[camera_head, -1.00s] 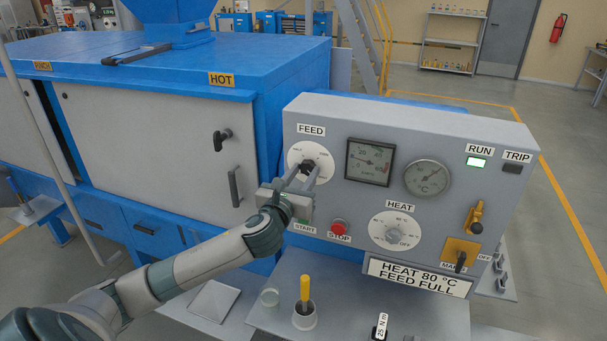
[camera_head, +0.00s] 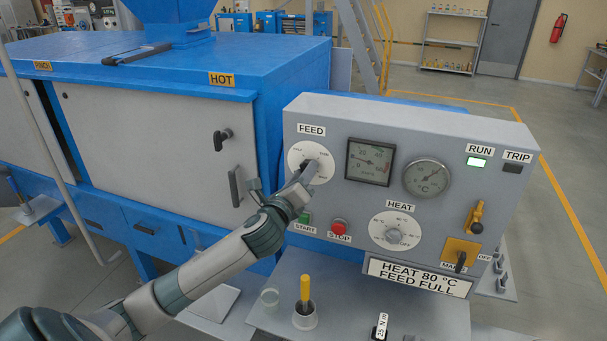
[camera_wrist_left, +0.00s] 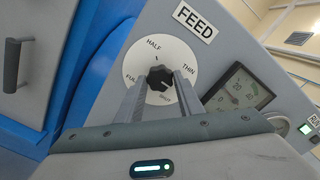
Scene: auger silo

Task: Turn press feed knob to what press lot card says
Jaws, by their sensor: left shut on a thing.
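The press feed knob (camera_wrist_left: 160,78) is a black lobed knob on a round white dial (camera_head: 297,171) under the FEED label (camera_head: 311,130). In the left wrist view, HALF, THIN and FULL read around the dial; a lower word is partly hidden by the fingers. My left gripper (camera_wrist_left: 161,92) is shut on the knob, one finger on each side. In the head view, the gripper (camera_head: 306,177) covers much of the knob. I cannot tell for certain where its pointer stands. The lot card (camera_head: 415,276) below the panel reads "HEAT 80 °C FEED FULL". My right gripper is out of view.
Right of the feed dial are two gauges (camera_head: 370,162) and the HEAT knob (camera_head: 392,231). Below are a green START button (camera_head: 304,217) and a red STOP button (camera_head: 339,226). A yellow-handled tool (camera_head: 305,289) stands in a cup on the ledge. The RUN lamp (camera_head: 476,162) is lit.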

